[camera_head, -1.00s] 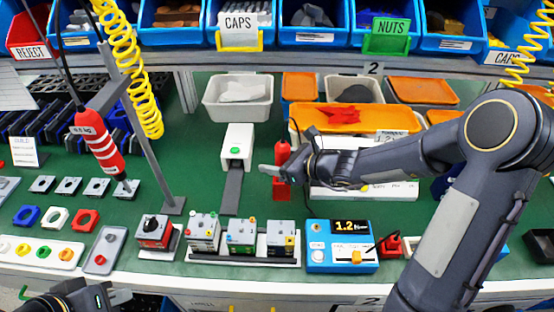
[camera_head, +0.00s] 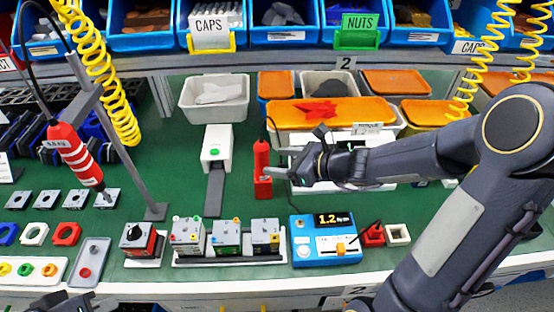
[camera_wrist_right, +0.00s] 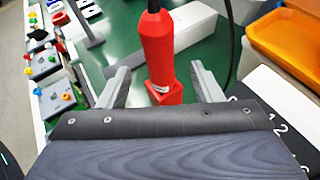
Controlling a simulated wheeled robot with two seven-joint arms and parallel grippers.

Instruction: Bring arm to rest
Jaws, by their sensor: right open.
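My right arm reaches in from the right in the head view. Its gripper (camera_head: 272,174) is beside a red electric screwdriver (camera_head: 261,156) that stands upright in a red holder (camera_head: 263,188). In the right wrist view, the open fingers (camera_wrist_right: 160,85) are on either side of the screwdriver (camera_wrist_right: 157,48), with gaps visible. Only a small dark part of my left gripper (camera_head: 72,303) shows at the bottom left edge of the head view, and its jaws cannot be made out.
A red and black rotary switch (camera_head: 139,238) stands left of several grey switch boxes (camera_head: 225,236). A blue torque meter (camera_head: 325,240) reads 1.2. A second red screwdriver (camera_head: 75,154) hangs at left. Orange-lidded bins (camera_head: 330,113) stand behind my right gripper.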

